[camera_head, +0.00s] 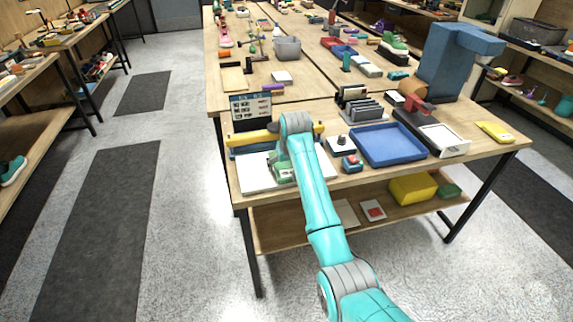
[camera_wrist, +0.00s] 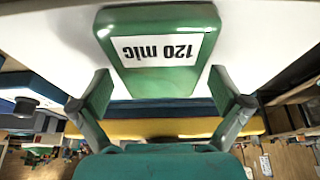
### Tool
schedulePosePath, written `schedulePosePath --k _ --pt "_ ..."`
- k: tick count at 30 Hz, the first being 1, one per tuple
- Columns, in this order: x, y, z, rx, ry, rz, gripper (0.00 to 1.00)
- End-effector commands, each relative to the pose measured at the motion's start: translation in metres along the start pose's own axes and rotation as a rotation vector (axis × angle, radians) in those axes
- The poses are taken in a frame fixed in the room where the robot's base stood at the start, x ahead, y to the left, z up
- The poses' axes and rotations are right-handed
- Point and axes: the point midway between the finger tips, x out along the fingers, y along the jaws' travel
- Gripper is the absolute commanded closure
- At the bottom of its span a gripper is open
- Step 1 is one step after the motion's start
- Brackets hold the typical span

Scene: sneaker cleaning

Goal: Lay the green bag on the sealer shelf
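The green bag (camera_wrist: 158,50) carries a white label reading "120 mic", upside down in the wrist view. In the head view the bag (camera_head: 284,174) shows as a small green patch at the white sealer shelf (camera_head: 253,176), partly hidden by my arm. In the wrist view the white shelf (camera_wrist: 270,45) lies around and below the bag. Whether the bag's underside touches the shelf is hard to tell.
The sealer's yellow bar (camera_head: 253,137) lies just behind the shelf, with a dark sign (camera_head: 250,107) standing behind it. A blue tray (camera_head: 388,145), a black-topped white block (camera_head: 341,146) and a small red-and-blue item (camera_head: 352,164) are to the right. A yellow packet (camera_head: 495,132) lies far right.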

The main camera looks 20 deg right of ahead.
Motion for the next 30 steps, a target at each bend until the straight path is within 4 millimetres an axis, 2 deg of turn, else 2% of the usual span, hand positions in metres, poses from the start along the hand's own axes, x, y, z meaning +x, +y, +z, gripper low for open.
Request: schedulePosePath --k 6,10,21,27,30 --pt "-0.002 0.0 0.0 0.0 0.0 0.0 0.0" --pt "-0.013 0.0 -0.001 0.0 0.002 0.0 0.0" --pt "-0.083 0.0 -0.001 0.0 0.003 0.0 0.0" --pt "-0.11 0.0 -0.001 0.0 0.002 0.0 0.0" --pt "-0.117 0.0 0.0 0.0 0.001 0.0 0.0"
